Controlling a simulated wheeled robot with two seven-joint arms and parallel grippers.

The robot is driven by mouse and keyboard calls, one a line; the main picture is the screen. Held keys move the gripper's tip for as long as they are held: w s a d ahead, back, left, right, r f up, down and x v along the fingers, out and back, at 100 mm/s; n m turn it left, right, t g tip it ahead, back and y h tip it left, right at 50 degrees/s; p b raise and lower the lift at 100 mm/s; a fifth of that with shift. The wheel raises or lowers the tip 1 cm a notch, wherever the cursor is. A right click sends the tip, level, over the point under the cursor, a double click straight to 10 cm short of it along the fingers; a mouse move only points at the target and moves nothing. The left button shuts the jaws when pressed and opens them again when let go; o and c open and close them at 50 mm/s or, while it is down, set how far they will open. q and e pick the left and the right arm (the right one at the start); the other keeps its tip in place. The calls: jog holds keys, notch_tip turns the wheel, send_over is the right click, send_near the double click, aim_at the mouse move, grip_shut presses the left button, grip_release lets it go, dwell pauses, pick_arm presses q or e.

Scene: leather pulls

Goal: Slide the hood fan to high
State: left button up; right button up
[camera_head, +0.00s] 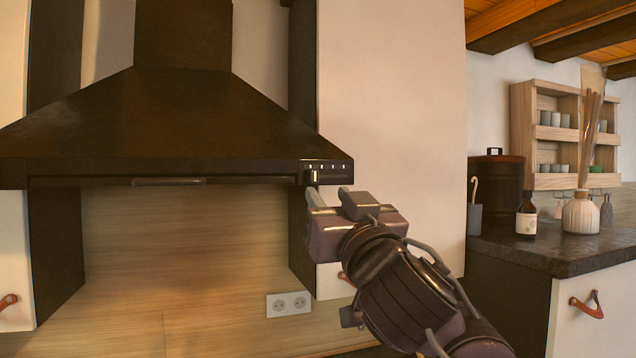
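The dark range hood (170,125) fills the upper left of the head view. At the right end of its front edge is a small control panel (328,168) with a row of small marks. The bright fan slider (314,177) sits at the left part of this panel, below the marks. My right gripper (328,197) is just below the panel, with a pale fingertip close under the slider. I cannot tell whether it touches the slider or how wide the fingers are. My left gripper is not in view.
A tall pale cabinet (395,90) stands right behind my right arm. A wall socket (289,304) is below the hood. The right counter (560,250) holds a dark canister (496,185), a bottle (526,215) and a white vase (580,214). Leather pulls (587,304) hang on cabinet fronts.

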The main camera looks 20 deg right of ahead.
aim_at(316, 177)
jog(key=p+x, duration=0.1)
jog(key=x, duration=0.4)
jog(key=shift+w+d+r+p, duration=0.15)
jog(key=shift+w+p, duration=0.1)
jog(key=shift+p, duration=0.15)
jog(key=shift+w+r, duration=0.1)
jog(key=shift+w, duration=0.5)
grip_shut()
